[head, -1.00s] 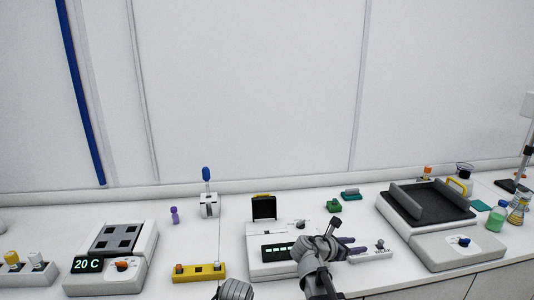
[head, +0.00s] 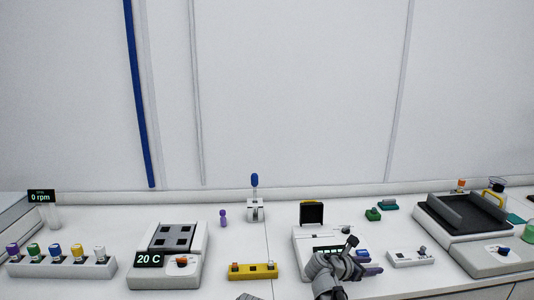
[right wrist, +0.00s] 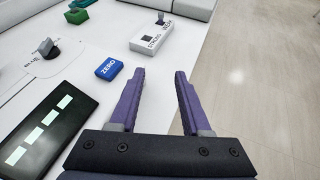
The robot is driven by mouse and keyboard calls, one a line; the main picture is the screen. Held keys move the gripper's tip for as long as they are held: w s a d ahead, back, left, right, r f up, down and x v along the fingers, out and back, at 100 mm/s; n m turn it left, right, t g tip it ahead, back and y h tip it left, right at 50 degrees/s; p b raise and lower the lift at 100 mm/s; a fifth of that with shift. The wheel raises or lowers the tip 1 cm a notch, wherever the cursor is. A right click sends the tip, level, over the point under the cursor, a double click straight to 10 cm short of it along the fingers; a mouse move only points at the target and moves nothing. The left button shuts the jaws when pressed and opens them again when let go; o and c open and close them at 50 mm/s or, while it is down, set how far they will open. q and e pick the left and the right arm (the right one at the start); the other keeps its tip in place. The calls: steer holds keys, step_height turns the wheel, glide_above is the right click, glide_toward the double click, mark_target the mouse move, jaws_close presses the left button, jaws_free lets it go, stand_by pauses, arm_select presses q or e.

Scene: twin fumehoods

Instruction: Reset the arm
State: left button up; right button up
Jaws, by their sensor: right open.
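My right gripper (head: 372,269) is in front of the white device with a raised black lid (head: 312,213). In the right wrist view its two purple fingers (right wrist: 158,100) are spread apart with nothing between them. Below them are the bench's front edge and the floor. The device's dark display (right wrist: 42,130) and blue ZERO button (right wrist: 109,69) lie left of the fingers.
A small white block (head: 410,257) stands just right of the right gripper. A yellow rack (head: 252,271), a heater reading 20 C (head: 165,262) and a rack with several coloured caps (head: 62,270) stand to the left. A large black-topped device (head: 465,222) stands at right.

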steer(key=s+a+f+m+g+y, duration=0.3)
steer(key=s+a+f+m+y, duration=0.2)
steer(key=s+a+m, duration=0.4)
steer(key=s+a+f+m+g+y, duration=0.3)
steer(key=s+a+f+m+y, duration=0.2)
steer(key=s+a, duration=0.8)
step_height(320, 180, down, 3)
steer(key=a+m, duration=0.2)
steer(key=m, duration=0.3)
steer(key=shift+a+y, duration=0.4)
